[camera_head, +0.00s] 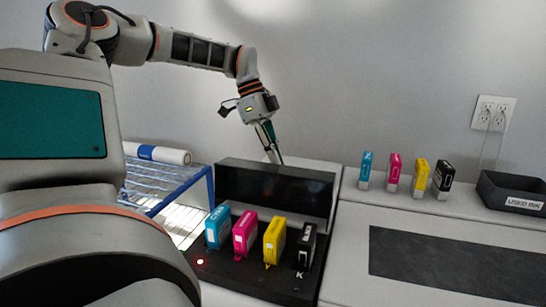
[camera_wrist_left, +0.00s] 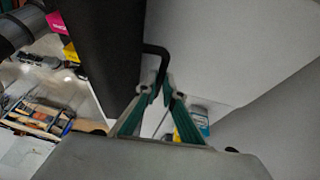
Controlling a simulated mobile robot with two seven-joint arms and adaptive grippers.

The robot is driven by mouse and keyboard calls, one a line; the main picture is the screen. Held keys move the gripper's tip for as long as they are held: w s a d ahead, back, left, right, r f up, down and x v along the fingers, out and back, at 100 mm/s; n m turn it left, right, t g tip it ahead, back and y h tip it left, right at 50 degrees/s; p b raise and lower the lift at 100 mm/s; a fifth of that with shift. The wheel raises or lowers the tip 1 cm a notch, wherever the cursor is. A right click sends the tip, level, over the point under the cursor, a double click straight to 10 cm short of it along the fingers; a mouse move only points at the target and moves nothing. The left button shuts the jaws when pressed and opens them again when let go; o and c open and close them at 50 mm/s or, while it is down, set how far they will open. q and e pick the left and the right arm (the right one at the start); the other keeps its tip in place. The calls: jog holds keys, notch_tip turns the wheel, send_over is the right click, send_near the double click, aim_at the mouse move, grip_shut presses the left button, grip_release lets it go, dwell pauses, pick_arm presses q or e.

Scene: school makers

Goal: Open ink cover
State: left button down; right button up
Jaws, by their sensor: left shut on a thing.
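The black ink cover (camera_head: 275,190) stands raised, close to upright, behind the open cartridge bay in the head view. In the bay stand a cyan cartridge (camera_head: 218,228), a magenta cartridge (camera_head: 245,233), a yellow cartridge (camera_head: 274,241) and a black cartridge (camera_head: 306,245). My left gripper (camera_head: 278,158) reaches down behind the cover's top edge. In the left wrist view its fingers (camera_wrist_left: 160,88) are shut on a thin dark handle (camera_wrist_left: 155,50) beside the dark cover panel (camera_wrist_left: 105,45). My right gripper is not in view.
Several spare cartridges, among them a magenta one (camera_head: 394,172), stand on the white ledge to the right. A black used-ink tray (camera_head: 512,193) sits at the far right. A blue-framed rack (camera_head: 165,190) with a white roll (camera_head: 160,153) is left of the bay.

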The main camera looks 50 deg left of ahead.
pick_arm(q)
jog(key=shift+w+a+f, duration=0.3)
jog(key=shift+a+f, duration=0.2)
jog(key=shift+f, duration=0.05)
jog(key=shift+w, duration=0.1)
jog(key=c, duration=2.2)
grip_release()
jog(key=shift+w+f, duration=0.1)
jog(key=shift+w, duration=0.05)
jog(key=shift+o, duration=0.2)
jog(key=shift+w+a+f, duration=0.25)
jog(key=shift+w, duration=0.2)
jog(key=shift+s+d+r, duration=0.15)
jog(key=shift+r, duration=0.05)
jog(key=shift+r, duration=0.15)
jog(key=v, duration=1.1)
jog(key=shift+s+r, duration=0.2)
jog(key=shift+r, duration=0.1)
